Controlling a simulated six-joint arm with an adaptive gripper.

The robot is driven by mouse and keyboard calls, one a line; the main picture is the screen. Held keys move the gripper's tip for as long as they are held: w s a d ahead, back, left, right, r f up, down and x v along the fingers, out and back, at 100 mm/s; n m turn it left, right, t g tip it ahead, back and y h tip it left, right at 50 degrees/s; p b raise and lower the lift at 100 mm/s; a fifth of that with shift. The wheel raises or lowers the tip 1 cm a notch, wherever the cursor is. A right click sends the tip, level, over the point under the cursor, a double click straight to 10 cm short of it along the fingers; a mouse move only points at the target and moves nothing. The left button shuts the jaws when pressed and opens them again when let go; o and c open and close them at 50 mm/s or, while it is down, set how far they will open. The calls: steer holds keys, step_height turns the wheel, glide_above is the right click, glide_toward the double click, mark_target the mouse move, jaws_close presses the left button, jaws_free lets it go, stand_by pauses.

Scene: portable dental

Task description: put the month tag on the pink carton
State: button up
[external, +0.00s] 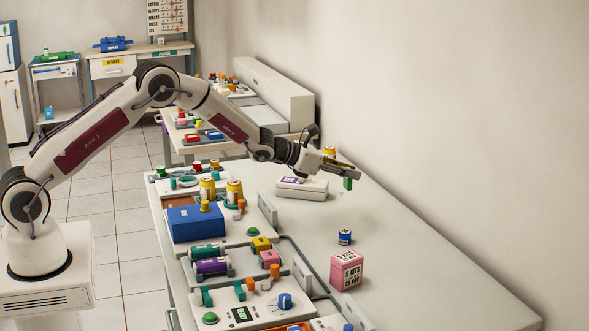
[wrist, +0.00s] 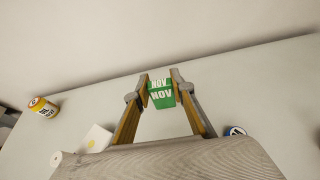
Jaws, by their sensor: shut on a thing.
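The month tag is a small green block marked "NOV" in white; it shows in the wrist view (wrist: 161,95) and in the external view (external: 348,183). My gripper (external: 346,172) is shut on it, with one finger on each side of the tag in the wrist view (wrist: 161,90). It holds the tag above the back part of the table. The pink carton (external: 346,271), marked "5 KITS", stands upright on the table, nearer the camera than my gripper. The carton does not show in the wrist view.
A white box (external: 301,189) and a yellow can (external: 329,152) are near my gripper. Trays with jars and blocks line the left. The right side is clear.

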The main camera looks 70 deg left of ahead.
steer(key=d+r+m+h, duration=0.1)
steer(key=d+r, duration=0.4)
steer(key=d, duration=0.2)
step_height(320, 180, up, 3)
steer(key=m+g+h, duration=0.4)
steer(key=m+h, duration=0.3)
steer(key=h, duration=0.1)
glide_above(347, 257)
steer(key=shift+f, duration=3.1)
steer(key=shift+f, duration=0.1)
steer(key=shift+f, duration=1.75)
